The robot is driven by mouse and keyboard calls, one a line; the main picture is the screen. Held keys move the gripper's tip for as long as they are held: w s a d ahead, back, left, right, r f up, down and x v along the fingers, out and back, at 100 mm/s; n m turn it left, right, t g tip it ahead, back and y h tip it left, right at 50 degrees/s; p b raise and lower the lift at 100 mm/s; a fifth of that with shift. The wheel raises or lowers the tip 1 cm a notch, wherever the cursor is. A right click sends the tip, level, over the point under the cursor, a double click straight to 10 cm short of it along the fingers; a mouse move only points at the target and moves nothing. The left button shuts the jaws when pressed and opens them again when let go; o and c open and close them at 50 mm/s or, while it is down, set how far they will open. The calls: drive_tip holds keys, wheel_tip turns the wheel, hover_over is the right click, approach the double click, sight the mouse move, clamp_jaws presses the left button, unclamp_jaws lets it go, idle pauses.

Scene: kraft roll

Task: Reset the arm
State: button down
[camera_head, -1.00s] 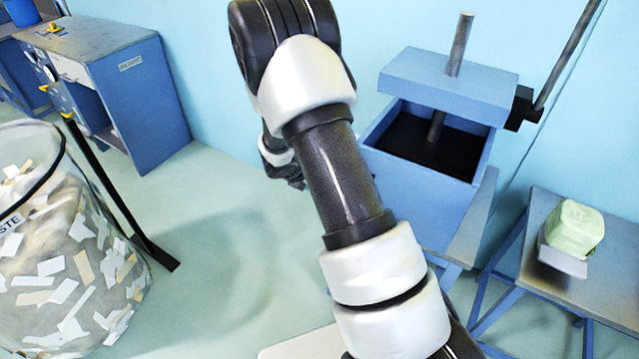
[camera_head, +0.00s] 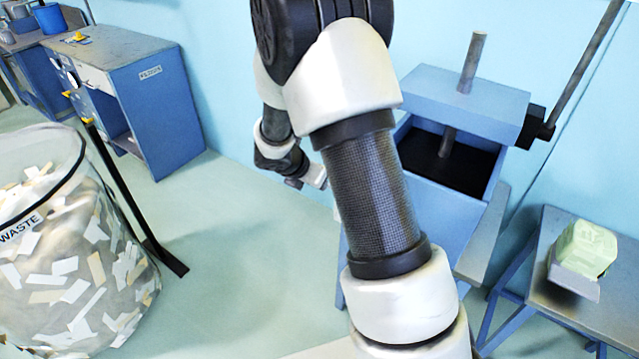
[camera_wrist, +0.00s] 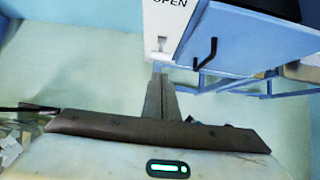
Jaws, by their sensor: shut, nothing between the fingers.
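My gripper (camera_wrist: 160,98) is shut and empty in the wrist view, its fingers together over open floor. Its fingertips are close to the lower end of a white panel marked OPEN (camera_wrist: 165,25) in that picture; I cannot tell whether they touch. In the head view my arm is bent, with the upper links large in the middle and the wrist hanging behind them, left of the blue press. The fingers are too small and partly covered to make out there.
A blue press (camera_head: 465,95) with an open box stands right of my arm. A grey table (camera_head: 560,300) holds a pale green block (camera_head: 585,248). A clear waste bin (camera_head: 70,270) of scraps and a blue cabinet (camera_head: 150,110) stand left. Floor between cabinet and press is clear.

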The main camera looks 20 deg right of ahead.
drive_tip(key=s+r+m+y, duration=0.1)
drive_tip(key=s+r+m, duration=1.25)
drive_tip(key=r, duration=0.45)
drive_tip(key=s+a+r+m+y, duration=0.2)
drive_tip(key=s+a+r+m, duration=0.1)
drive_tip(key=s+m, duration=0.3)
drive_tip(key=s+a+r+m+t+y, duration=0.1)
drive_tip(key=s+a+r+m+y, duration=0.1)
drive_tip(key=s+m, duration=0.4)
drive_tip(key=s+a+r, duration=0.1)
drive_tip(key=s, duration=0.2)
drive_tip(key=shift+a+r+y, duration=0.15)
drive_tip(key=shift+a+y, duration=0.25)
